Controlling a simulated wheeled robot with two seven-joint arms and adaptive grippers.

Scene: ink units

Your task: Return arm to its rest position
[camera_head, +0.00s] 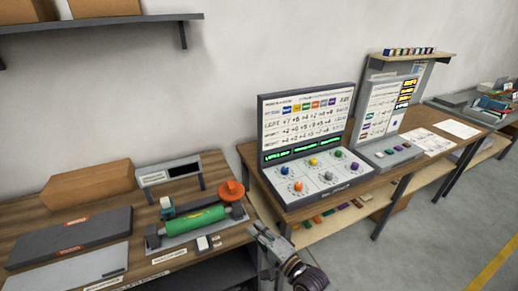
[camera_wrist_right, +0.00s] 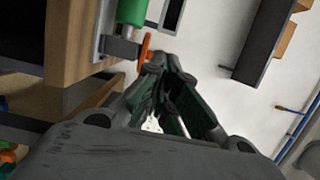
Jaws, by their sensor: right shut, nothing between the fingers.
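My right gripper (camera_head: 256,229) is at the bottom middle of the head view, in front of the gap between the two tables. In the right wrist view its fingers (camera_wrist_right: 170,62) come together at the tips. It is shut and holds nothing. The arm comes up from the bottom edge of the head view. A green roller (camera_head: 192,223) with an orange disc (camera_head: 233,190) lies in its holder on the left table, left of and apart from the gripper. My left gripper does not show.
A console (camera_head: 300,178) with coloured knobs stands on the middle table (camera_head: 350,193), close to my right gripper. A cardboard box (camera_head: 88,188) and a grey case (camera_head: 70,238) are on the left table (camera_head: 150,268). Grey floor (camera_head: 430,240) is clear at the right.

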